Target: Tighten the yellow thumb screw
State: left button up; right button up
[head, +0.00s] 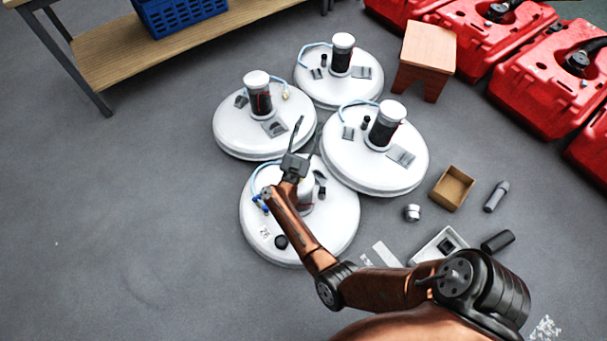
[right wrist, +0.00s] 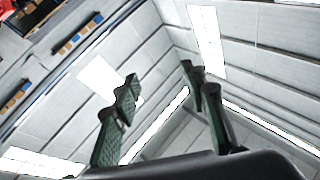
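Four round white scrubber tanks stand grouped on the floor: front (head: 335,222), left (head: 235,138), right (head: 400,176) and back (head: 315,92). A small yellowish fitting (head: 285,90) at the hose end on the left tank may be the yellow thumb screw; it is too small to be sure. The front tank carries a blue fitting (head: 262,201) by its hose. My right gripper (head: 298,140) is above the front tank, pointing up and away from the tank tops, and hides part of that tank's canister. Its fingers (right wrist: 162,108) are apart and empty in the right wrist view. My left gripper is not in view.
A wooden stool (head: 427,52) and red machines (head: 475,40) stand at the back right. A small open box (head: 452,188) and loose grey parts (head: 496,196) lie right of the tanks. A wooden bench (head: 130,50) is back left. The left floor is clear.

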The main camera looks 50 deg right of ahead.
jog(key=n+t+y+p, duration=0.2)
jog(key=n+t+y, duration=0.35)
jog(key=t, duration=0.35)
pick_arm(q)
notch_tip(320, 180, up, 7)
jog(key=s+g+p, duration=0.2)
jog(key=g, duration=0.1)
pick_arm(e)
jog(key=n+t+y, duration=0.2)
jog(key=n+y, duration=0.9)
jog(key=y, duration=0.4)
send_near(302, 180)
jog(key=w+r, duration=0.1)
jog(key=w, duration=0.4)
jog(key=shift+m, duration=0.25)
jog(key=w+b, duration=0.1)
jog(key=w, duration=0.1)
jog(key=w+b, duration=0.1)
jog(key=w, duration=0.2)
jog(key=shift+w+d, duration=0.2)
jog(key=shift+w, duration=0.15)
jog(key=shift+w+r, duration=0.2)
jog(key=shift+w, duration=0.25)
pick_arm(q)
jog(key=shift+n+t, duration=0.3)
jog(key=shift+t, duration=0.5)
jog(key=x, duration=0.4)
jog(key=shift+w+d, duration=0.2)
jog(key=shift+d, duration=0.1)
